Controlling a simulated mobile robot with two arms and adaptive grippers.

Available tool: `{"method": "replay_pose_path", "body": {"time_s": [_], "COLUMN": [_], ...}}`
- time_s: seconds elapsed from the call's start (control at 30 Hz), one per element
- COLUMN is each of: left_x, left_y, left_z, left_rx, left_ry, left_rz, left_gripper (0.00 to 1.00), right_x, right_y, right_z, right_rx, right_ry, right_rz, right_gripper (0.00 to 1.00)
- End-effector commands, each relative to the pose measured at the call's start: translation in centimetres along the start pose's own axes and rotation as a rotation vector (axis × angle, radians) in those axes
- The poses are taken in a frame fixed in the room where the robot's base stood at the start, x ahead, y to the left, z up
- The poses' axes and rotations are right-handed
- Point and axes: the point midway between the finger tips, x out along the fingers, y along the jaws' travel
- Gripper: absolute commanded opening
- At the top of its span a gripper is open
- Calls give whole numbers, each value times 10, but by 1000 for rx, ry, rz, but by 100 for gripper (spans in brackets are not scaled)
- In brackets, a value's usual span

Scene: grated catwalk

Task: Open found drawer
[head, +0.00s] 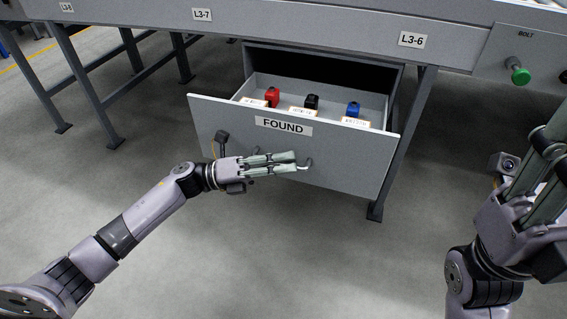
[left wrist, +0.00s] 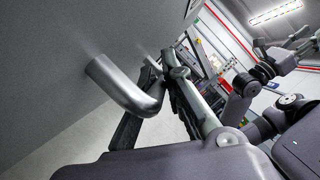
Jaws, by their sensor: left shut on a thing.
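The FOUND drawer (head: 350,160) is a grey drawer with a white FOUND label (head: 283,126). It is pulled out of its cabinet, and its inside shows. A red, a black and a blue item, each with a small card, are in it. My left gripper (head: 297,162) is shut on the metal handle (head: 307,165) at the drawer's front, below the label. In the left wrist view the bent handle (left wrist: 125,88) shows close up, with the fingers partly hidden behind it. My right gripper (head: 552,150) is at the right edge, away from the drawer, its fingertips not clearly seen.
A long grey bench (head: 300,27) with labels L3-7 and L3-6 runs above the drawer on metal legs (head: 405,145). A green knob (head: 518,73) is at upper right beside the word BOLT. The floor (head: 270,260) in front is clear.

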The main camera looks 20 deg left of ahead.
Motion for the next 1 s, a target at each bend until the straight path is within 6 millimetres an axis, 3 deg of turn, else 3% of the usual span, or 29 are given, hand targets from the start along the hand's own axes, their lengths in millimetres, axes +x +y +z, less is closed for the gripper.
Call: {"method": "replay_pose_path", "body": {"time_s": [0.17,0.2,0.3,0.67,0.77,1.0], "left_x": [-1,-1,-1,-5,-17,-68], "left_y": [1,1,1,1,2,2], "left_z": [0,0,0,0,0,0], "left_rx": [0,0,0,-1,-2,-2], "left_ry": [-1,-1,-2,-2,-2,-3], "left_rz": [4,4,3,3,6,7], "left_gripper": [0,12,18,18,18,18], "right_x": [0,0,0,0,0,0], "right_y": [0,0,1,1,1,0], "right_z": [0,0,0,0,0,0], "right_rx": [0,0,0,-2,-1,-1], "right_ry": [0,0,0,-2,-1,1], "right_rz": [3,4,4,2,1,1], "right_gripper": [40,40,40,40,40,40]}}
